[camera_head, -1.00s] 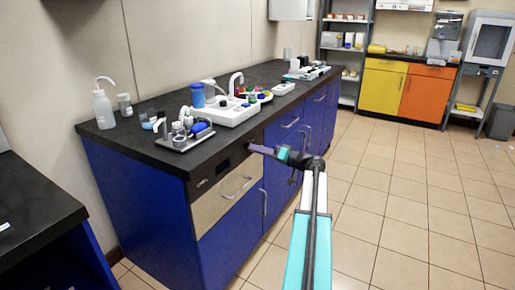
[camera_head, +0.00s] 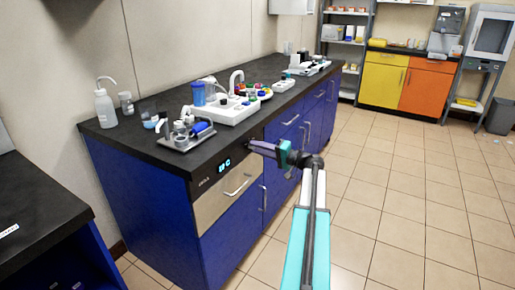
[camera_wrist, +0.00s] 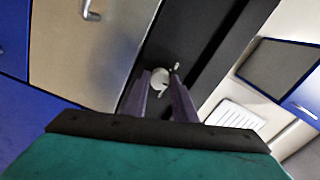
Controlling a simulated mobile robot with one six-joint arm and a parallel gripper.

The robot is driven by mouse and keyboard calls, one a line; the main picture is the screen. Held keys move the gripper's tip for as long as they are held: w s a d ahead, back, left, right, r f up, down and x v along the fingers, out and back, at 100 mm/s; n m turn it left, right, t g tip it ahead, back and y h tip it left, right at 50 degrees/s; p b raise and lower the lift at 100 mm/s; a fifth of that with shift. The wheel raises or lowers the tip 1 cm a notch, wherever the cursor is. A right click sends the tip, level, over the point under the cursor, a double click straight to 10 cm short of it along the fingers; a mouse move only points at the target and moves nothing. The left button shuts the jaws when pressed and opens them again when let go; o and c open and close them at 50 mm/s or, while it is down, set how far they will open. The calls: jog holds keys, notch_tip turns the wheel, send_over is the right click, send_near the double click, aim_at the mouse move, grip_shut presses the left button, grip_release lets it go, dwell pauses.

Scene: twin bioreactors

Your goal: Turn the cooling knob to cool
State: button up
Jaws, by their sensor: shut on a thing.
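The cooling knob (camera_wrist: 160,78), round and whitish, sits on a black panel strip between my fingertips in the wrist view. My gripper (camera_wrist: 162,84), with purple fingers, is shut on the knob. In the head view my gripper (camera_head: 252,146) reaches the dark panel (camera_head: 208,174) at the top of the blue cabinet, and its fingers hide the knob. A small display (camera_head: 224,164) on that panel is lit with cyan characters that seem to end in C; the digits are too small to read surely.
A steel drawer (camera_head: 225,200) with a handle lies under the panel. The black counter (camera_head: 150,137) above holds a metal tray (camera_head: 187,140) of vessels, a white rack (camera_head: 228,114) with coloured caps and a wash bottle (camera_head: 105,108). The tiled floor at right is clear.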

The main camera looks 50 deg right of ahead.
jog(key=o, duration=1)
jog(key=shift+o, duration=0.2)
jog(key=p+v, duration=0.1)
jog(key=v, duration=1.3)
jog(key=shift+f, duration=0.1)
